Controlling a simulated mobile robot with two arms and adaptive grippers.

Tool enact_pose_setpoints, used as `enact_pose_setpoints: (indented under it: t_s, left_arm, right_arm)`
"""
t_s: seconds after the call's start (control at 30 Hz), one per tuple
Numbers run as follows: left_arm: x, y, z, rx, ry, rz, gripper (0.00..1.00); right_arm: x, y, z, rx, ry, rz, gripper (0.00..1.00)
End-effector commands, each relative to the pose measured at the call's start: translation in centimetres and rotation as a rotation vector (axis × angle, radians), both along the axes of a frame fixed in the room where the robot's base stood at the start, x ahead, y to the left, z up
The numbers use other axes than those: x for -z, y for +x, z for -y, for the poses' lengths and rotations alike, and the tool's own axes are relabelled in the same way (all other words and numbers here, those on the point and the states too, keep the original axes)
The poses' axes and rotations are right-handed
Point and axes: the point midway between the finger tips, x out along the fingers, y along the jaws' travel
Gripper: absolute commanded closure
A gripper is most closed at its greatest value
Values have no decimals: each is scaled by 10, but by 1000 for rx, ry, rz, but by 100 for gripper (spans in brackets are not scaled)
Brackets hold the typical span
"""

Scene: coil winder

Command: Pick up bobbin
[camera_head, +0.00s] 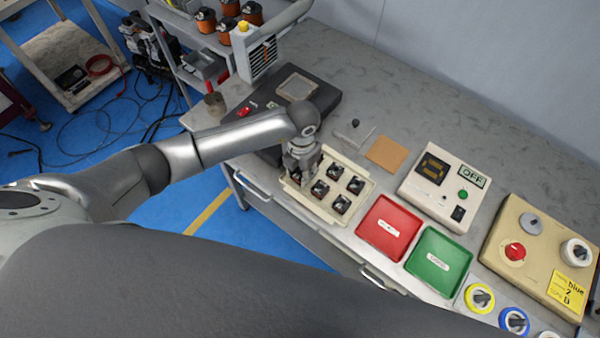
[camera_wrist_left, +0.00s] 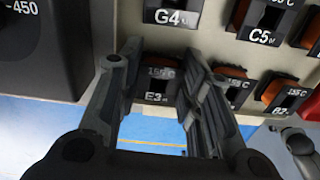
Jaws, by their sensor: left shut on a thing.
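The beige bobbin tray (camera_head: 317,207) stands near the table's front edge with several dark bobbins in its pockets. My left gripper (camera_head: 301,165) is over the tray's left end. In the left wrist view the gripper (camera_wrist_left: 160,98) has its fingers on either side of a bobbin (camera_wrist_left: 160,88) labelled E3, with an orange winding, and is shut on it. The bobbin still appears at tray level; I cannot tell whether it is lifted. Other bobbins marked G4 (camera_wrist_left: 172,12) and C5 (camera_wrist_left: 263,25) sit in the tray close by.
A black device (camera_head: 325,97) stands behind the gripper. Right of the tray are a red tray (camera_head: 378,245), a green tray (camera_head: 425,276), a white OFF tester (camera_head: 425,198) and a beige winder box (camera_head: 510,282). The back right of the table is clear.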

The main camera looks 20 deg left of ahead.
Motion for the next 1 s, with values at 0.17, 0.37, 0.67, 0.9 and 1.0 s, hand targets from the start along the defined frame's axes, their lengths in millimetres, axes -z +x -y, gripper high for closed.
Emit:
enact_pose_setpoints:
  t_s: [0.17,0.37,0.67,0.9,1.0]
  left_arm:
    - [-2,1,0,0,0,1,90]
    - [-16,2,0,0,-2,4,90]
    - [-61,-26,5,4,-3,5,90]
    - [-96,-69,12,5,-1,3,90]
    - [-105,-88,16,5,-2,3,90]
  right_arm:
    - [0,0,-1,0,1,0,100]
    - [4,0,-1,0,2,0,100]
    - [18,0,-1,0,2,0,100]
    - [35,-1,-1,0,2,0,100]
    - [41,-1,-1,0,2,0,100]
